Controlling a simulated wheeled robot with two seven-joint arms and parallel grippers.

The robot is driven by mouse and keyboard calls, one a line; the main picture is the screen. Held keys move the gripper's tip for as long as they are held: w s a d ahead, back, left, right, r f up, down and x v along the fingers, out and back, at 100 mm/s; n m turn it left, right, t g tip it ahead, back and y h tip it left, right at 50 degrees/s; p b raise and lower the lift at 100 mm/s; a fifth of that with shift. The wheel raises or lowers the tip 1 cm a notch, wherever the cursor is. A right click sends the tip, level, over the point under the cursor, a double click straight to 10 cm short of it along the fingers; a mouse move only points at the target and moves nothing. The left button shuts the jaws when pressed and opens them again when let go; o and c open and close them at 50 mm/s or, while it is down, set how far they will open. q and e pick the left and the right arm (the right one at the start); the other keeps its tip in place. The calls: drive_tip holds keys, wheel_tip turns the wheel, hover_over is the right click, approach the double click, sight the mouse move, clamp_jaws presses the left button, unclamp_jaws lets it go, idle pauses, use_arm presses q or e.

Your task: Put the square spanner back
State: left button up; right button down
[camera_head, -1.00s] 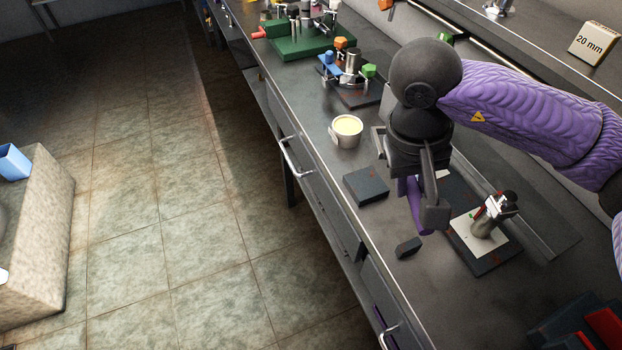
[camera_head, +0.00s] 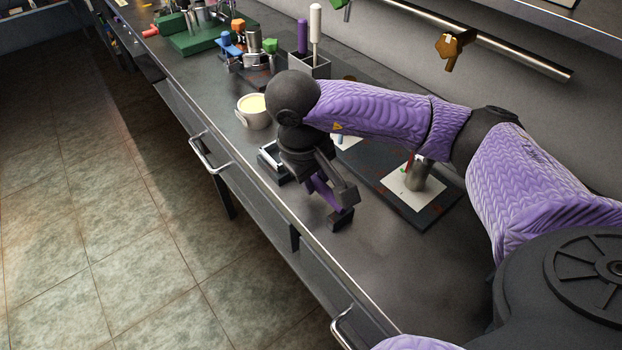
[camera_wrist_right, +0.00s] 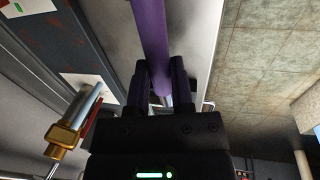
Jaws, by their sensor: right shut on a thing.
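The square spanner, a long purple bar (camera_head: 323,190), is held in my right gripper (camera_head: 338,182) above the counter. In the right wrist view the purple bar (camera_wrist_right: 153,40) runs up and away from between the jaws, and the right gripper (camera_wrist_right: 162,85) is shut on it. A small dark block (camera_head: 340,219) shows at the bar's lower end in the head view; I cannot tell whether it is part of the spanner. A grey holder (camera_head: 309,68) behind my arm has a purple handle (camera_head: 302,36) and a white handle (camera_head: 315,30) standing in it. My left gripper is not in view.
A cup of yellow stuff (camera_head: 253,111) stands near my right gripper. A dark plate (camera_head: 440,212) with white sheets and a metal cylinder (camera_head: 416,174) lies to the right. A wall rail (camera_head: 500,52) carries a brass fitting (camera_head: 453,47). The front-right counter is clear.

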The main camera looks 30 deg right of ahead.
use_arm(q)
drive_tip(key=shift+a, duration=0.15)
use_arm(e)
drive_tip(key=shift+f, duration=0.1)
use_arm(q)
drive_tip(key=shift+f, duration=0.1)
use_arm(e)
drive_tip(key=shift+f, duration=0.1)
drive_tip(key=c, duration=0.9)
unclamp_jaws()
drive_tip(key=shift+f, duration=0.1)
drive_tip(key=o, duration=0.4)
use_arm(q)
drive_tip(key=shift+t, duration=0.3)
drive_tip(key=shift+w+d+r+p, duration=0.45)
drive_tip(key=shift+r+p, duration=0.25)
drive_tip(key=shift+p, duration=0.05)
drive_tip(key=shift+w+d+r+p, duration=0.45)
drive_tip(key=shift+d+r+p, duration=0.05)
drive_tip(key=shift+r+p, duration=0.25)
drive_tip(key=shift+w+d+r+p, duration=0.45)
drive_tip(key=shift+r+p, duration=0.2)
drive_tip(key=shift+p, duration=0.1)
use_arm(e)
drive_tip(key=v, duration=1.2)
